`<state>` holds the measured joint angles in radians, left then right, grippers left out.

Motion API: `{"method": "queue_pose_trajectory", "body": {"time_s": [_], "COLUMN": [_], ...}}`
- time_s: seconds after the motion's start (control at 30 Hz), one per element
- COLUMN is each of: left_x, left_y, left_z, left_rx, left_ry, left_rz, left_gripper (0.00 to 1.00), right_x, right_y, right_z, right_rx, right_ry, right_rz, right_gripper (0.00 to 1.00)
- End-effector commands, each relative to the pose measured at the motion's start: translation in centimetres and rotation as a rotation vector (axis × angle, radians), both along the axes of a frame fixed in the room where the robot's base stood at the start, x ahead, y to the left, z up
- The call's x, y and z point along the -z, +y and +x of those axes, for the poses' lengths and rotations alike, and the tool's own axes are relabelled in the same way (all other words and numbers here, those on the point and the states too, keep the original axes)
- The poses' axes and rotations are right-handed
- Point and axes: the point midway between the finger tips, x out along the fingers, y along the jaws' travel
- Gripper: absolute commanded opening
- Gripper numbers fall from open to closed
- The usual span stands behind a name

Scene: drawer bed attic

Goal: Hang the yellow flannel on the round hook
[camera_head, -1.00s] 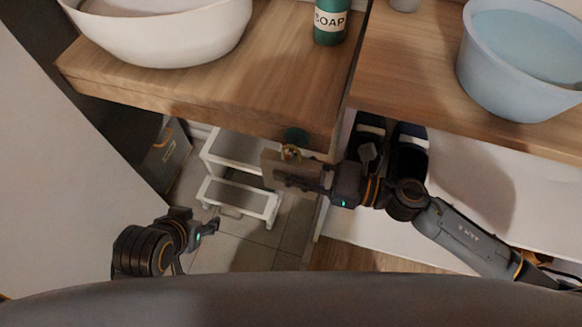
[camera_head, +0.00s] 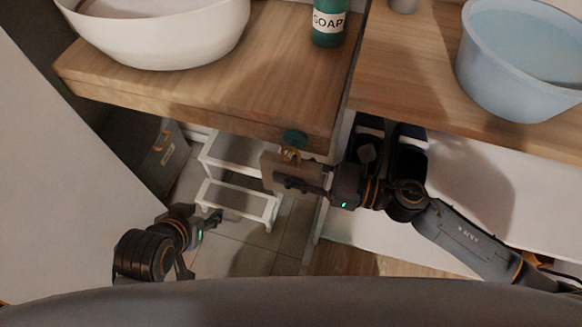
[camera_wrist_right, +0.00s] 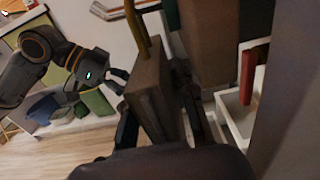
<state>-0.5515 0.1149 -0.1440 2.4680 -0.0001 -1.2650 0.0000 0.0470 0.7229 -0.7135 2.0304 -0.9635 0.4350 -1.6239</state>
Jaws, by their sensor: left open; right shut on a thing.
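My right gripper (camera_head: 292,183) is shut on a flat, folded flannel (camera_head: 277,166), which looks grey-brown in this light. A small yellow loop (camera_head: 291,155) stands up from its top edge. The flannel (camera_wrist_right: 152,92) and the loop (camera_wrist_right: 138,28) also show in the right wrist view. A round teal hook (camera_head: 295,137) is at the counter's front edge, just behind the loop in the head view. I cannot tell whether loop and hook touch. My left gripper (camera_head: 205,243) is open and empty at lower left, over the floor.
The wooden counter (camera_head: 200,110) overhangs behind the flannel, with a white basin (camera_head: 165,45) and a green soap bottle (camera_head: 329,28) on it. A blue tub (camera_head: 510,85) stands on the right counter. A white step stool (camera_head: 240,200) stands below. Open floor lies around the left gripper.

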Motion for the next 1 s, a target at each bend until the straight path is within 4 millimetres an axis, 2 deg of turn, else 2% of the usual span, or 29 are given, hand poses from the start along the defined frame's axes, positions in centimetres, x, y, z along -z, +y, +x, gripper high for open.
{"method": "queue_pose_trajectory", "body": {"time_s": [0.17,0.2,0.3,0.77,0.87,1.0], "left_x": [0.0,0.0,0.0,-0.1,-0.1,-0.1], "left_y": [0.0,0.0,0.1,0.2,0.2,0.1], "left_z": [0.0,0.0,0.0,0.0,0.0,0.0], "left_rx": [-0.001,-0.001,0.0,0.0,0.0,0.001], "left_ry": [0.0,0.0,0.0,-0.002,-0.001,-0.001], "left_rz": [0.001,0.001,0.001,0.006,0.005,0.004], "left_gripper": [0.48,0.48,0.48,0.48,0.48,0.48], "right_x": [0.0,0.0,0.0,0.0,0.1,0.2], "right_y": [0.0,0.0,0.0,-0.1,-0.7,-2.8], "right_z": [0.0,0.0,0.0,0.0,-0.2,-0.9], "right_rx": [0.0,0.0,0.0,0.0,0.001,0.002], "right_ry": [0.0,0.0,0.0,0.001,0.002,0.004], "right_rz": [0.0,0.0,0.0,0.0,0.0,-0.004], "right_gripper": [0.0,0.31,0.52,0.52,0.52,0.52]}}
